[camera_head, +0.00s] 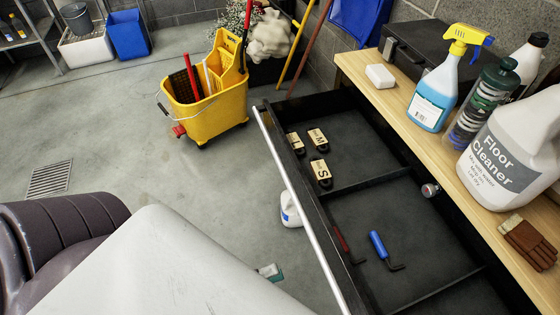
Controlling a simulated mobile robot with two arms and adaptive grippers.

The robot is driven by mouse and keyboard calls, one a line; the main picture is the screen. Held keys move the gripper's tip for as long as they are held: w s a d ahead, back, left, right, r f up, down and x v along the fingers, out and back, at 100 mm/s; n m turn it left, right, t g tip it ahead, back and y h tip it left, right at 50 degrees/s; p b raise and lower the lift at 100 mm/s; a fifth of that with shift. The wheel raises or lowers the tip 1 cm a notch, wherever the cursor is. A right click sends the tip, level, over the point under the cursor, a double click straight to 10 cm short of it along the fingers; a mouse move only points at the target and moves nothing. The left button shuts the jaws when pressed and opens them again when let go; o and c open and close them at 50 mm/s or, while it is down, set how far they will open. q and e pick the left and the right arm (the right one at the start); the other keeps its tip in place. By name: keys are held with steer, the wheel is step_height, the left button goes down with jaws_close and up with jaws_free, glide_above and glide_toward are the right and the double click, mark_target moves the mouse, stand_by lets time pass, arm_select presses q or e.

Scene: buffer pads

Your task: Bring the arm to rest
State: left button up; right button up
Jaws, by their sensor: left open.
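No gripper fingers show in the head view. A large pale surface and a dark ribbed part, which look like my own body or arm, fill the lower left and hide the floor there. An open black drawer (353,153) sticks out below the wooden counter. In its far compartment lie three tan-and-black pads: one pad (296,143) at the left, one marked M (317,137), and one marked S (321,173). The middle compartment holds a blue-handled hex key (379,246) and a red-handled one (342,238).
The wooden counter (395,97) carries a blue spray bottle (432,95), a Floor Cleaner jug (500,160), other bottles and brown gloves (528,241). A yellow mop bucket (208,105) stands beyond the drawer. A white bottle (290,211) is beside the drawer front.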

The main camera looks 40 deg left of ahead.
arm_select(q)
steer(key=shift+f, duration=0.1)
stand_by(0.4)
steer(key=a+f+n+g+y, duration=0.25)
steer(key=f+n, duration=0.25)
steer(key=f, duration=0.4)
steer(key=s+a+f+n+g+y, duration=0.15)
steer(key=f+n+y, duration=0.25)
steer(key=f, duration=0.5)
steer(key=a+f+n+g+y, duration=0.25)
steer(key=f+n, duration=0.25)
steer(key=f, duration=0.5)
steer(key=s+f+n+g+y, duration=0.2)
steer(key=s+f+n+g, duration=0.6)
steer(key=s+f, duration=0.5)
steer(key=shift+s+a+n+g+y, duration=0.2)
steer(key=shift+s+n+g+y, duration=0.25)
steer(key=shift+s, duration=0.6)
